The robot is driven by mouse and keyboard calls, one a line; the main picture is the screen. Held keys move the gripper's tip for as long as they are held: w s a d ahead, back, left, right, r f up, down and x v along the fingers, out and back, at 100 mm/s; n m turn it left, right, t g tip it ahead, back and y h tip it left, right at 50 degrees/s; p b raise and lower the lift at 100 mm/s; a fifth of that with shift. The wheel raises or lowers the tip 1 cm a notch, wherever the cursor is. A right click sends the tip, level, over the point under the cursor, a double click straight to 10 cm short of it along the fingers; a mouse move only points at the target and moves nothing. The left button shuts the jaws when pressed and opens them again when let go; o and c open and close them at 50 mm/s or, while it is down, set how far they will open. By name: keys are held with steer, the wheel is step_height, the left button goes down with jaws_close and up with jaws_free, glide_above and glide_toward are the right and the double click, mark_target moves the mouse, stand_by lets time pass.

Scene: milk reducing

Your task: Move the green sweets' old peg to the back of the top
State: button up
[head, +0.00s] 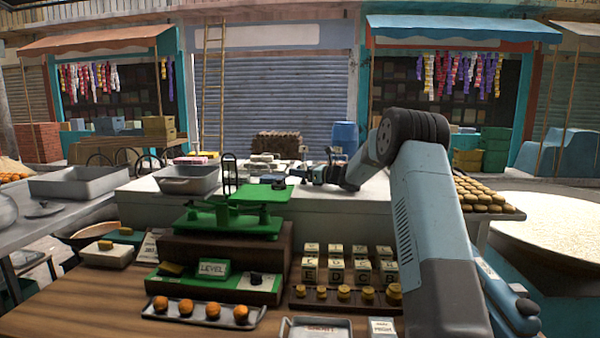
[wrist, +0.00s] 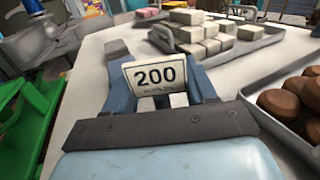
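A small white card marked "200" (wrist: 155,76) stands between the fingers of my gripper (wrist: 160,85) in the wrist view. Its sides meet both blue-grey fingers, and it tilts slightly. Pale gaps show under it, and its lower part is partly hidden. My gripper (head: 318,174) is over the white counter top (head: 330,205) in the head view, where the card cannot be made out. I cannot pick out any green sweets in either view.
A tray of white blocks (wrist: 205,35) lies ahead and a tray of brown round sweets (wrist: 285,105) lies right of my gripper. A green balance (head: 235,215) stands at the front left. A grey basin (head: 185,180) is at the counter's left. Bare white top shows between them.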

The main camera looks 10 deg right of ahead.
steer(key=o, duration=0.4)
steer(key=v, duration=1.1)
steer(key=shift+d+r, duration=0.1)
steer(key=shift+s+d, duration=0.2)
steer(key=shift+s, duration=0.1)
steer(key=s+a+r+n+g+h, duration=0.2)
steer(key=s+a+n, duration=0.3)
steer(key=s, duration=0.4)
steer(key=s+a+r+n+g+h, duration=0.25)
steer(key=s+a+n, duration=0.2)
steer(key=s, duration=0.45)
steer(key=s+a+r+n+g+h, duration=0.1)
steer(key=s+a+n+g, duration=0.25)
steer(key=s+a, duration=0.4)
steer(key=s+d+f+n+h, duration=0.1)
steer(key=s+d+n+h, duration=0.1)
steer(key=s, duration=0.8)
steer(key=s+d+f+n+t+h, duration=0.1)
steer(key=s+d+f+n+h, duration=0.1)
steer(key=s+n, duration=0.4)
steer(key=s+d+f+n+h, duration=0.1)
steer(key=s+d+n+h, duration=0.3)
steer(key=s, duration=1.1)
steer(key=shift+d+f+n+t, duration=0.2)
steer(key=shift+d+n+t, duration=0.1)
steer(key=shift+n+t, duration=0.15)
